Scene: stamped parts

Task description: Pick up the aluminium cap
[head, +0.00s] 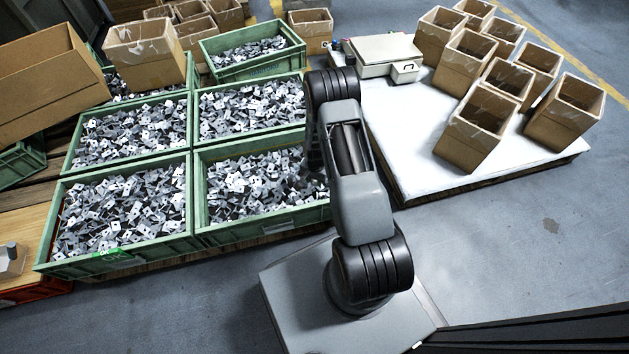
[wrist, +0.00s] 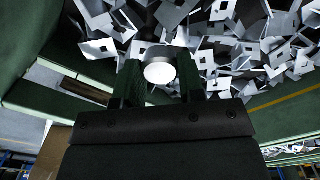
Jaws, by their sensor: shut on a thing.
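The aluminium cap (wrist: 159,72) shows in the wrist view as a bright round disc with a rim. It sits between the two dark fingers of my gripper (wrist: 160,85), which is shut on it. Behind the cap lie many grey stamped brackets (wrist: 220,50) in a green crate. In the head view my arm hides my gripper and the cap.
Green crates (head: 193,210) full of stamped brackets (head: 125,215) stand on the left. Open cardboard boxes (head: 475,125) stand on a white-topped platform (head: 410,150) at right, with a scale (head: 385,50) at its back. The floor at right is clear.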

